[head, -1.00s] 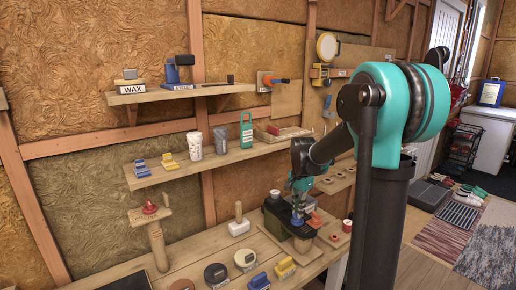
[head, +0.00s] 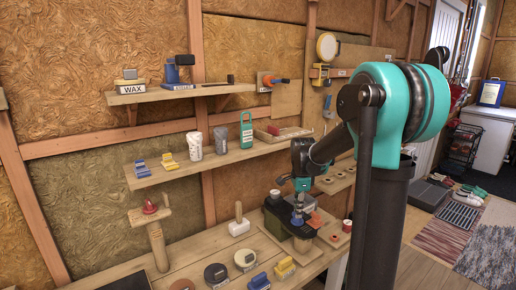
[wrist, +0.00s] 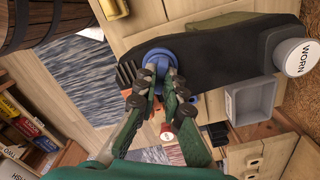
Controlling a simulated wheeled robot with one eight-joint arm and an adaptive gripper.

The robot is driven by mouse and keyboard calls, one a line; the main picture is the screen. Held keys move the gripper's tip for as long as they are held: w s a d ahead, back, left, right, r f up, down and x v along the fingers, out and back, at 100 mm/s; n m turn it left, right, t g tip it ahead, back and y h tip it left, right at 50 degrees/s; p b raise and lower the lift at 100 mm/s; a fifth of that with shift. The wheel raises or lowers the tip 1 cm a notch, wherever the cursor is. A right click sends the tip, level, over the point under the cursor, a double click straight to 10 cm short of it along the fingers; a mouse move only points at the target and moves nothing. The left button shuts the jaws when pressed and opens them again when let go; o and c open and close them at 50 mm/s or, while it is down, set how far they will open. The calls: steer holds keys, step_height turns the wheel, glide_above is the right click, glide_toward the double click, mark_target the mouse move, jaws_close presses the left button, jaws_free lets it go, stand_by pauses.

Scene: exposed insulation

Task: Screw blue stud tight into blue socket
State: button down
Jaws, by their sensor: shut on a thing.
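My gripper (wrist: 158,92) points down over the dark block on the workbench, and its two green-and-black fingers close in on a blue round part (wrist: 158,56). In the head view my gripper (head: 299,204) stands upright above a small blue part (head: 297,219) on that block. The fingers hide most of what they hold, which I take to be the blue stud. I cannot clearly separate the stud from the blue socket, or see how deep the stud sits.
A shelf (head: 225,158) runs along the wall behind.

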steer(key=shift+s+f, duration=0.15)
steer(key=shift+f, duration=0.05)
stand_by(0.6)
steer(key=m, duration=0.6)
steer(key=shift+f, duration=0.1)
stand_by(0.8)
steer(key=m, duration=0.6)
steer(key=c, duration=1.6)
jaws_free()
steer(key=shift+f, duration=0.1)
steer(key=shift+o, duration=0.2)
